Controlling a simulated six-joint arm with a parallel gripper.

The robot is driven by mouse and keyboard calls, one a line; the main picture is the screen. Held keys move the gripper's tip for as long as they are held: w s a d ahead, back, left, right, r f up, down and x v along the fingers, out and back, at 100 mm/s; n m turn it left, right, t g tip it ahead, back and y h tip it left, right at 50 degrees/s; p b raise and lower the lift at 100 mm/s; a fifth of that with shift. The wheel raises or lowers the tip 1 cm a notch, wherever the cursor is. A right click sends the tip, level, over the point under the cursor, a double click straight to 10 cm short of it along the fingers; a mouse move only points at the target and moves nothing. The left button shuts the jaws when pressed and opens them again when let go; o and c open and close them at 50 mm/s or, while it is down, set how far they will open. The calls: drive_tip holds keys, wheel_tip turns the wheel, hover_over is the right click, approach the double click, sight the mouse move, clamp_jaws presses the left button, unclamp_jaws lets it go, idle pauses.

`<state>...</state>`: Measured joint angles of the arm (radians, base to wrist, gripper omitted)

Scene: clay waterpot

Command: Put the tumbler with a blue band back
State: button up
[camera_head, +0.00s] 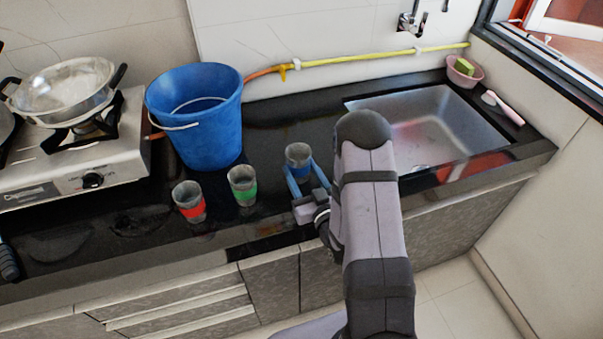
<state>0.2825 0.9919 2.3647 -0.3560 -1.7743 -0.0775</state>
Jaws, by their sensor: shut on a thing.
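The tumbler with a blue band (298,155) is upright between the blue fingers of my gripper (302,172), at the middle of the black counter. My gripper is shut on it. The fingers cover its lower part, so I cannot tell whether its base touches the counter. A tumbler with a green band (243,184) stands upright to its left. A tumbler with a red band (188,200) stands further left.
A blue bucket (200,120) stands behind the tumblers. A gas stove (75,160) with a steel pan (66,90) is at the left. The sink (440,130) lies to the right, partly behind my arm. A yellow hose (370,57) runs along the wall. Counter (275,115) behind the blue-band tumbler is clear.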

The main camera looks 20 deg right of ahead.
drive_tip(key=shift+f, duration=0.45)
drive_tip(key=shift+f, duration=0.1)
drive_tip(key=shift+f, duration=0.1)
drive_tip(key=o, duration=1.1)
drive_tip(key=shift+c, duration=0.2)
drive_tip(key=shift+r, duration=0.25)
drive_tip(key=shift+s+f, duration=0.1)
drive_tip(key=shift+s, duration=0.2)
drive_tip(key=shift+s+d+b, duration=0.15)
drive_tip(key=shift+s+b, duration=0.1)
drive_tip(key=shift+s, duration=1.5)
drive_tip(key=shift+s+d+b, duration=0.1)
drive_tip(key=shift+s+b, duration=0.15)
drive_tip(key=shift+s, duration=1.5)
